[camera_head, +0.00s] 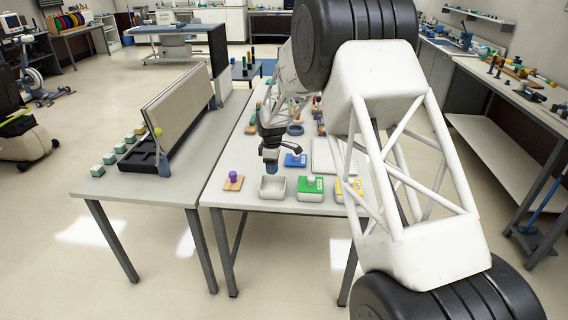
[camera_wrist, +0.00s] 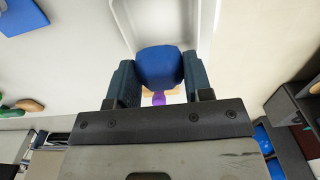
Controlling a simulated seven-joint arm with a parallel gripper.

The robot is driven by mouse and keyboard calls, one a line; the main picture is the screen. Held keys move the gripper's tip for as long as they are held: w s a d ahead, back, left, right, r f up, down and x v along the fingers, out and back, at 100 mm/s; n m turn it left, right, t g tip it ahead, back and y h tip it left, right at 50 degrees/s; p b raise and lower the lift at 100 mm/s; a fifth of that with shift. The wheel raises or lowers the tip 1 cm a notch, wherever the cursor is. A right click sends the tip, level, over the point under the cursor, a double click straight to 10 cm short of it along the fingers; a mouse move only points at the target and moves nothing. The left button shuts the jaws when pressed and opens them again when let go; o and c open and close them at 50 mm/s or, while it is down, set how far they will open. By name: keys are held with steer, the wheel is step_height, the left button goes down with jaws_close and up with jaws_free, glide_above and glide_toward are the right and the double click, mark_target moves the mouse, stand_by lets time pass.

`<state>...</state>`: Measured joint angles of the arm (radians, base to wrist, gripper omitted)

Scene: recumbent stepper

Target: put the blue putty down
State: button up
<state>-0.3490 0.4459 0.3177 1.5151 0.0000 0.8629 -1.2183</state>
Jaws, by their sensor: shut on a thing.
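My gripper (camera_wrist: 159,80) is shut on the blue putty (camera_wrist: 160,63), a smooth rounded lump between its two dark fingers in the wrist view. In the head view my gripper (camera_head: 271,167) points down just behind the white open tray (camera_head: 272,194) at the table's front; the putty cannot be made out clearly there. In the wrist view a pale tray (camera_wrist: 205,25) lies beyond the putty. I cannot tell the exact height of the putty above it. A purple knob (camera_wrist: 158,98) shows partly behind the putty.
On the table (camera_head: 222,197), a wooden square with the purple knob (camera_head: 233,176) stands left of the white tray. A green container (camera_head: 310,190) and a yellow one (camera_head: 341,196) stand right of it. A blue piece (camera_head: 296,160) lies behind. A tall panel (camera_head: 180,100) stands on the left table.

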steer(key=w+d+f+m, duration=0.1)
steer(key=w+d+m, duration=0.3)
steer(key=d+m, duration=0.2)
steer(key=w+d+f+m, duration=0.1)
steer(key=w+d+m, duration=0.3)
steer(key=d, duration=0.7)
steer(key=w+d+f+m, duration=0.2)
steer(key=w+d+m, duration=0.2)
steer(key=d+m, duration=0.4)
steer(key=shift+w+d, duration=0.3)
steer(key=shift+d, duration=0.35)
steer(key=shift+w+a+f, duration=0.15)
steer(key=shift+w+f, duration=0.05)
steer(key=shift+w, duration=2.45)
steer(key=shift+w+a+f, duration=0.15)
steer(key=shift+w+f, duration=0.1)
steer(key=shift+w, duration=2.45)
steer(key=shift+w+a+f, duration=0.15)
steer(key=shift+w+f, duration=0.05)
steer(key=shift+w, duration=2.45)
steer(key=shift+f, duration=1.8)
steer(key=shift+f, duration=0.1)
steer(key=o, duration=0.9)
